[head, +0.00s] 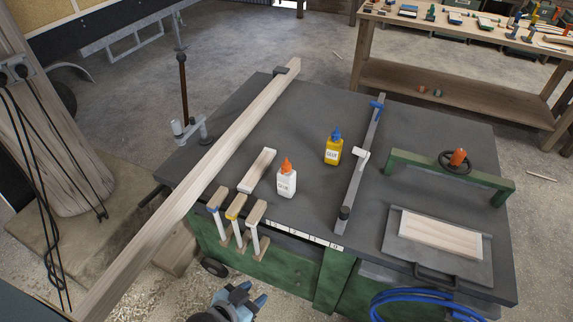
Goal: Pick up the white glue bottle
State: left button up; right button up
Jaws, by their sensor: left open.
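The white glue bottle (287,182) with an orange cap stands upright on the dark worktable (310,125), near its front edge. A yellow glue bottle (333,149) with a blue cap stands upright behind it to the right. My left gripper (240,296) is at the bottom of the head view, in front of the table and below the white bottle in the picture. It is open and apart from the bottle, with nothing seen between its fingers. My right gripper is not in view.
A short wood block (257,170) lies just left of the white bottle. A long plank (200,185) crosses the table's left side. Several wooden-handled tools (238,212) sit at the front edge. A bar clamp (358,165), green press frame (440,172) and tray (398,250) are to the right.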

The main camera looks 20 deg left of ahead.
aim_at(285, 183)
jog(key=i+j, duration=0.15)
jog(key=j, duration=0.2)
jog(key=i+j, duration=0.2)
jog(key=j, duration=0.15)
jog(key=i+j, duration=0.15)
jog(key=j, duration=0.2)
jog(key=i+j, duration=0.2)
jog(key=j, duration=0.15)
